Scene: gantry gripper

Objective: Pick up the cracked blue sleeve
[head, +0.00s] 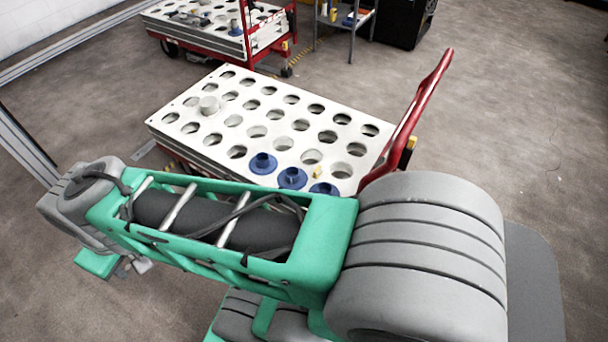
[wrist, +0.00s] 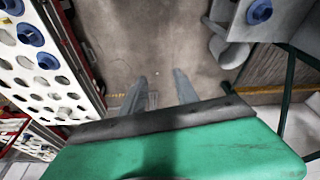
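Three blue flanged sleeves sit in a row at the near edge of the white holed cart top: a left one (head: 263,163), a middle one (head: 292,178) and a right one (head: 323,189) partly hidden by my arm. Three blue sleeves also show at the left of the wrist view, such as one (wrist: 29,34). Another blue sleeve (wrist: 260,11) lies on a grey surface at the wrist view's upper right. I cannot tell which is cracked. My gripper (wrist: 160,78) is open and empty, with bare floor between its fingers, apart from the cart and sleeves.
Another loaded cart (head: 215,35) and a shelf stand behind. Floor between is clear.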

